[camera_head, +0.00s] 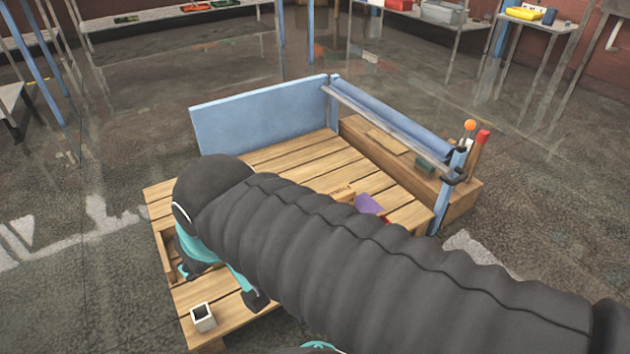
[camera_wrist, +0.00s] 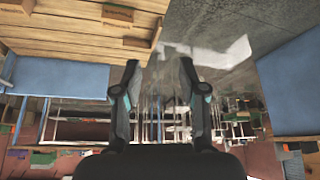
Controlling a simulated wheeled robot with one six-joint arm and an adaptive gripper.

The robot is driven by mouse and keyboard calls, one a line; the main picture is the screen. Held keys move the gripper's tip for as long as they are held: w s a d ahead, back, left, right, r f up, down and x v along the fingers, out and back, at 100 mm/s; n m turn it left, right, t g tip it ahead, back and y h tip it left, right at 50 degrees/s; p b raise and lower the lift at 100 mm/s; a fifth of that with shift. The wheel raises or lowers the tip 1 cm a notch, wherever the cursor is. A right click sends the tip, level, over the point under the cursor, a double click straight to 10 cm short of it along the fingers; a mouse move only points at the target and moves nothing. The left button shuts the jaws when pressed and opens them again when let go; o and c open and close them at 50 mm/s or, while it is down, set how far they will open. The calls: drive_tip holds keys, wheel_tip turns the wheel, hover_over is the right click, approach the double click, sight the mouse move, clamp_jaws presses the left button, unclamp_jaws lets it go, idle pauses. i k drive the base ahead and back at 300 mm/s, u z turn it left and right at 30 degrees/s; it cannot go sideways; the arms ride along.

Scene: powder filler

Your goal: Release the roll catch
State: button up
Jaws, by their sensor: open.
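A blue roll (camera_head: 395,115) lies along the right edge of the wooden pallet-like table, with a clear bar (camera_head: 375,120) beside it. At its near end are a black fitting (camera_head: 455,177), a lever with an orange knob (camera_head: 469,125) and a red-tipped handle (camera_head: 482,137). I cannot tell which of these is the roll catch. My gripper (camera_wrist: 159,62) is open and empty in the wrist view, with no catch between its fingers. In the head view my arm covers most of it, over the table's left part, well away from the roll's near end.
The slatted table (camera_head: 290,160) has an upright blue panel (camera_head: 260,113) at the back. A purple item (camera_head: 368,204) lies mid-table, partly behind my arm. Shelves line the far wall; open floor surrounds the table.

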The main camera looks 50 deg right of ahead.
sight(470, 125)
drive_tip(key=z, duration=3.05)
drive_tip(key=i, duration=0.8)
drive_tip(key=u, duration=0.15)
